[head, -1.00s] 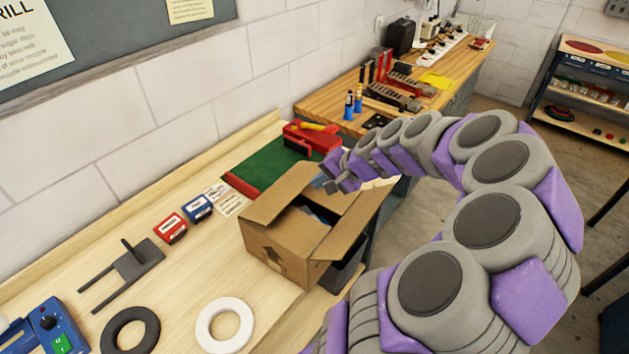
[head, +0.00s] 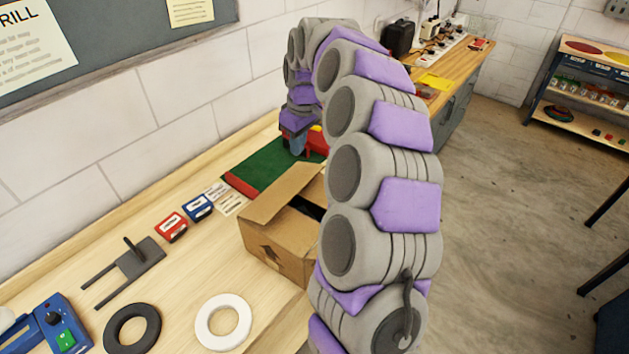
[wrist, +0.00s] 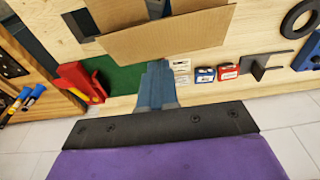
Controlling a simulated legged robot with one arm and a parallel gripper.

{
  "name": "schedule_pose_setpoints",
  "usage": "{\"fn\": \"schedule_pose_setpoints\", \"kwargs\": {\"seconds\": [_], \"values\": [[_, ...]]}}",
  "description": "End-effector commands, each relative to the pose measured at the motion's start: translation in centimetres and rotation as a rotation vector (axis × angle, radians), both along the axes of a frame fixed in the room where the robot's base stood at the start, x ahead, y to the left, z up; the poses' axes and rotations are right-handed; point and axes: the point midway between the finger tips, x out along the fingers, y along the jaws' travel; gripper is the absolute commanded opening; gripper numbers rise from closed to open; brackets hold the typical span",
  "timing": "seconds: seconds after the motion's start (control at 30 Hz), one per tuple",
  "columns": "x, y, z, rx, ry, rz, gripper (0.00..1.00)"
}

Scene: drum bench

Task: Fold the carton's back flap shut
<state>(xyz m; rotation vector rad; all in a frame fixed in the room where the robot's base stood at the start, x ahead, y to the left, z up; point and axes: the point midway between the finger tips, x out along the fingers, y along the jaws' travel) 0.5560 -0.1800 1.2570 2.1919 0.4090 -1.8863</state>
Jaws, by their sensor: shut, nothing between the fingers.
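The brown carton (head: 283,243) stands on the bench, its right part hidden behind my arm in the head view. Its back flap (head: 279,189), on the wall side, is open and slants outward. In the wrist view the back flap (wrist: 170,39) spans the upper middle, beside the carton's opening. My gripper (head: 296,143) is beyond the carton, above the green mat, partly hidden by my arm. In the wrist view my gripper (wrist: 157,72) is shut and empty, just on the wall side of the flap's edge. I cannot tell if it touches the flap.
A red tool (head: 317,141) lies by the green mat (head: 255,166), close to my gripper. Red (head: 171,228) and blue (head: 197,208) boxes stand left of the carton. A white ring (head: 223,322) and black ring (head: 132,327) lie in front. The tiled wall is behind.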

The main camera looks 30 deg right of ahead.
Motion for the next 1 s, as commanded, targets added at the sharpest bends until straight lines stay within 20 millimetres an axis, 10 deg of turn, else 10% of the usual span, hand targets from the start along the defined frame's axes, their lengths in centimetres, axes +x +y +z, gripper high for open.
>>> {"fn": "schedule_pose_setpoints", "kwargs": {"seconds": [0.27,1.0], "values": [[0.6,1.1,-0.8,-0.019,0.009,0.048,0.00],[0.5,1.1,-12.6,-0.016,0.008,0.043,0.00]]}}
